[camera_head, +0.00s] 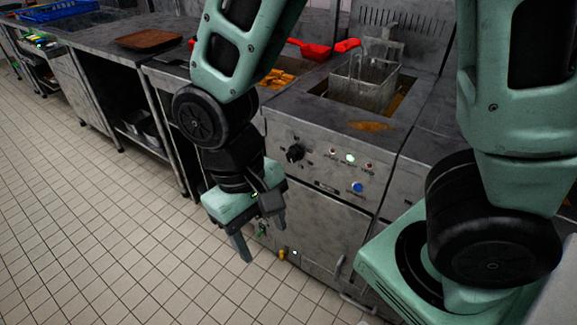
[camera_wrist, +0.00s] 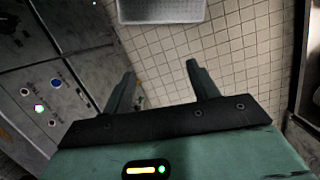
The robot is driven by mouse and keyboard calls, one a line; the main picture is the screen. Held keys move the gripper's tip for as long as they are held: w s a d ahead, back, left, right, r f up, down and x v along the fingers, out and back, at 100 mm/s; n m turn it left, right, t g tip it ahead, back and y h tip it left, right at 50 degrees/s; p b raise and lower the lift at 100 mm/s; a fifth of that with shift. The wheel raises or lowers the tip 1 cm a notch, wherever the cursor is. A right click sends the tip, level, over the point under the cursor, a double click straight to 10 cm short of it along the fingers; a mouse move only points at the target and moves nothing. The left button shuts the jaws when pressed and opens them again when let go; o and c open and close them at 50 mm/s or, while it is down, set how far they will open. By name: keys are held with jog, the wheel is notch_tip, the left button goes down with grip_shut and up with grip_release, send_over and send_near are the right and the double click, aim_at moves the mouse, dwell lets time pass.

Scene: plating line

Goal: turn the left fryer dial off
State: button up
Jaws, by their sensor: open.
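The left fryer dial (camera_head: 295,153) is a black round knob on the fryer's front panel, at the left end of the row of lights in the head view. I cannot make out its setting. My gripper (camera_head: 262,241) hangs in front of the fryer, below and to the left of the dial, pointing down. In the wrist view my gripper (camera_wrist: 160,80) is open with nothing between its fingers. The dial does not show clearly in the wrist view, where the fryer panel (camera_wrist: 30,85) lies at the left.
Next to the dial are a lit green light (camera_head: 350,158) and a blue button (camera_head: 357,187). A wire basket (camera_head: 362,88) with red handles nearby sits over the fryer. A counter with a brown tray (camera_head: 148,39) stands left. The tiled floor (camera_head: 90,220) in front is clear.

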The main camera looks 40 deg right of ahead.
notch_tip(320, 180, down, 9)
jog(key=w+d+m+g+h+b, duration=0.1)
jog(key=w+d+m+h+b, duration=0.1)
jog(key=m+b, duration=0.1)
jog(key=m+t+h+b, duration=0.8)
jog(key=m+h+b, duration=0.75)
jog(key=b, duration=0.25)
send_near(290, 158)
jog(key=shift+y, duration=0.45)
jog(key=x, duration=0.3)
jog(key=b+x, duration=0.1)
jog(key=x, duration=0.2)
jog(key=r+x, duration=0.1)
jog(key=x, duration=0.2)
jog(key=shift+s+d, duration=0.1)
jog(key=shift+d, duration=0.05)
jog(key=c, duration=1)
